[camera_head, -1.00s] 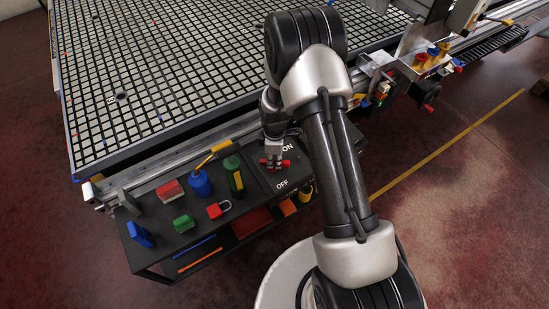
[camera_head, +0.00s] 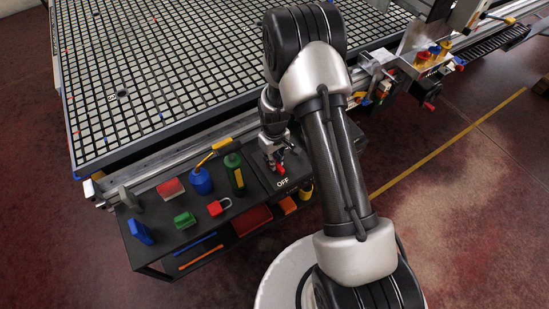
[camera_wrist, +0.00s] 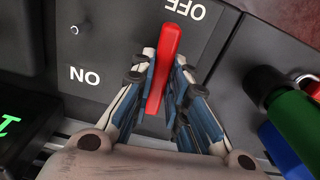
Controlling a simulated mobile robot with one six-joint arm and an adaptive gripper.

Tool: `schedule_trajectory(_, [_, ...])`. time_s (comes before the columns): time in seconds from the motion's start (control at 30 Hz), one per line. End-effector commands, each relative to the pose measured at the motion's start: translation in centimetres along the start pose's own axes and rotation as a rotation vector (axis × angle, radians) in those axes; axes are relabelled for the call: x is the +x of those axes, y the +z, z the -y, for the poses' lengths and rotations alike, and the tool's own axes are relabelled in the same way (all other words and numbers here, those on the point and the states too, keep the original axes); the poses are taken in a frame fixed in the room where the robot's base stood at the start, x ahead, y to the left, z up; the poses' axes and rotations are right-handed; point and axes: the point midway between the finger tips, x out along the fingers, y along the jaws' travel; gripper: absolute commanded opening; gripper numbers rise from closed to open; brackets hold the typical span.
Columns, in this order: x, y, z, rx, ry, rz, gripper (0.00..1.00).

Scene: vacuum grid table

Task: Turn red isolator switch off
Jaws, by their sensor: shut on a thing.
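The red isolator switch handle (camera_head: 281,169) is on a dark panel (camera_head: 296,168) at the right end of the bench by the grid table. In the wrist view the red handle (camera_wrist: 171,36) is a long bar with one end toward the OFF label (camera_wrist: 185,8); the ON label (camera_wrist: 86,77) lies off to its left. My gripper (camera_head: 275,157) is over the panel, and in the wrist view my gripper (camera_wrist: 165,60) is shut on the handle, one finger on each side.
The grid table (camera_head: 180,75) is behind. Open floor lies right.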

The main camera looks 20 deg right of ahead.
Motion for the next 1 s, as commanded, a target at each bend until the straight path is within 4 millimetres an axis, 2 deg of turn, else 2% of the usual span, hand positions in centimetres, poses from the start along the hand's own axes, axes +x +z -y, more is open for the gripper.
schedule_trajectory(0.3, [-0.05,-0.04,0.09,0.095,0.0,-0.001,0.0])
schedule_trajectory(0.77, [-0.05,-0.05,0.09,0.111,0.0,-0.001,0.0])
schedule_trajectory(0.8, [-0.05,-0.05,0.09,0.111,0.0,-0.001,0.16])
schedule_trajectory(1.0, [-0.03,-0.04,0.1,0.109,0.0,-0.001,0.29])
